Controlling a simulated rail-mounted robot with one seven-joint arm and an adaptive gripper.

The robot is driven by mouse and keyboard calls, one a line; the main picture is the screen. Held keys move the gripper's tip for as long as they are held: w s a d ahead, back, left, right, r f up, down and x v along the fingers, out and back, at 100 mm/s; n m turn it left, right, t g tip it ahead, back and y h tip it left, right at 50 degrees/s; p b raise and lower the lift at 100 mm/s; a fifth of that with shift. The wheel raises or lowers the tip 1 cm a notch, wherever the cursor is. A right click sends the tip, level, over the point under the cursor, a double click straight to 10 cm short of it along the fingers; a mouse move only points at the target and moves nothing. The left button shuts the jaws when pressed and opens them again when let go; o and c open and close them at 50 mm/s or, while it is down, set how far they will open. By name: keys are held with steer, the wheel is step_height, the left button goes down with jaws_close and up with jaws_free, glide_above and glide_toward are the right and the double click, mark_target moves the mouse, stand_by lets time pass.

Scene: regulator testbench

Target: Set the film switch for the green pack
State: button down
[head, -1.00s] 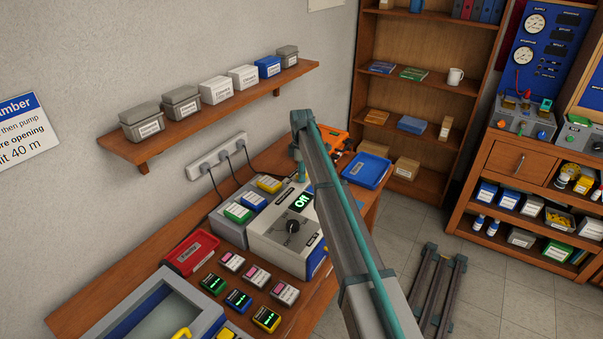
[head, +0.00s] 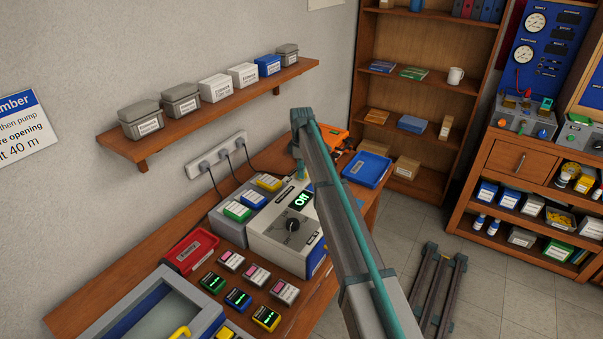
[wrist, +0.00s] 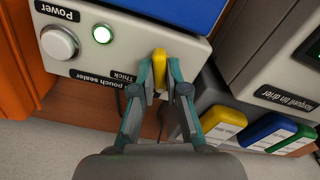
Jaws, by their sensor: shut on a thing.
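The pouch sealer (wrist: 90,72) is a cream box with a blue top, shown upside down in the wrist view. Its yellow film switch (wrist: 160,56) is a small lever beside the word "Thick"; any other position label is hidden or out of view. My gripper (wrist: 161,70) has its teal fingers on either side of this lever and is shut on it.
The grey-white machine reading "Off" (head: 290,225) stands close to my arm. An orange device (head: 335,138) and a blue tray (head: 368,169) are behind it. A wall shelf (head: 215,112) with several boxes hangs above. A red tray (head: 190,250) and small timers are at the front.

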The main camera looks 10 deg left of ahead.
steer(key=m+b, duration=0.1)
steer(key=m, duration=0.4)
steer(key=m+b, duration=0.1)
steer(key=m, duration=0.5)
stand_by(0.5)
steer(key=c, duration=1.2)
jaws_free()
step_height(320, 180, up, 12)
steer(key=shift+r, duration=0.1)
